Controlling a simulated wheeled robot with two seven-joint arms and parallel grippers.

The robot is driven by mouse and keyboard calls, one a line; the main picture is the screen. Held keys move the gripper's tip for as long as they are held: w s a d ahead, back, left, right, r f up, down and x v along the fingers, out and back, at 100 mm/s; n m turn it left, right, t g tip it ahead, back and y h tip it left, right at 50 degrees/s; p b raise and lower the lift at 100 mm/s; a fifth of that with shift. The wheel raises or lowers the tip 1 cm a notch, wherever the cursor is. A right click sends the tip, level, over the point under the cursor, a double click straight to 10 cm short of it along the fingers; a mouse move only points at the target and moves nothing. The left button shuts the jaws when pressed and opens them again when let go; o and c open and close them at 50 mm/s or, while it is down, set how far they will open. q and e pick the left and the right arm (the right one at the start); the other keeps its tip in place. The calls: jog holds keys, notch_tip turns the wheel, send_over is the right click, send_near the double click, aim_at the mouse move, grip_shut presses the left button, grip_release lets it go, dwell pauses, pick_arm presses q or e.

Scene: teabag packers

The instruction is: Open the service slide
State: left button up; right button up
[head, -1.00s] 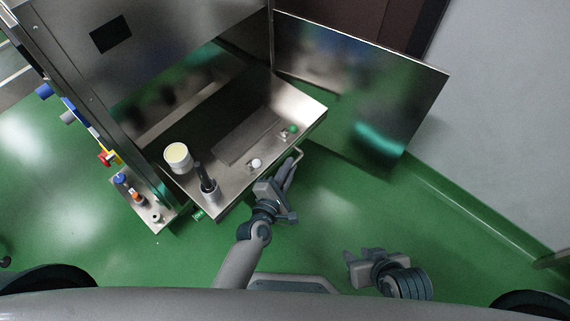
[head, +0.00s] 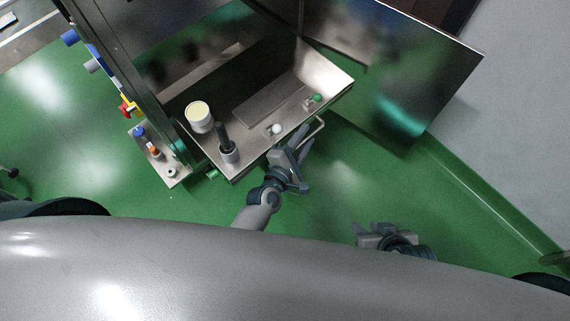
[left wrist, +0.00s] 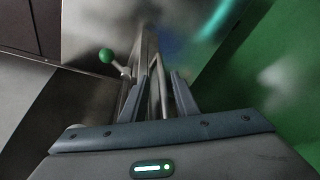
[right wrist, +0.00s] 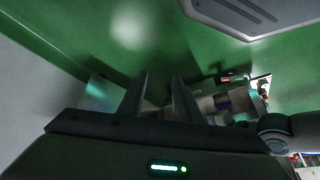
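The service slide (head: 345,92) is a steel tray pulled out of the machine, with a bar handle (head: 318,130) along its front edge. It carries a white pot (head: 200,116), a dark upright cylinder (head: 225,140), a white knob (head: 277,129) and a green knob (head: 317,97). My left gripper (head: 302,148) is at the handle. In the left wrist view its open fingers (left wrist: 158,100) stand on either side of the handle bar (left wrist: 156,88); whether they touch it is unclear. The green knob (left wrist: 106,56) shows there too. My right gripper (head: 375,232) is open and empty above the floor.
An open steel door panel (head: 400,85) stands right of the slide. A small side shelf (head: 172,172) with knobs and the coloured buttons (head: 126,108) are at the left. A grey wall (head: 520,130) is at the right. Green floor lies free before the slide.

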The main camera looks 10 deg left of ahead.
pick_arm(q)
jog(key=v, duration=1.6)
jog(key=shift+p, duration=0.35)
pick_arm(e)
jog(key=shift+s+d+g, duration=0.3)
jog(key=shift+s+d, duration=0.1)
jog(key=shift+d, duration=0.2)
pick_arm(q)
jog(key=shift+s+r, duration=0.1)
jog(key=shift+s, duration=0.05)
pick_arm(e)
jog(key=shift+s+f, duration=0.15)
jog(key=shift+s, duration=0.1)
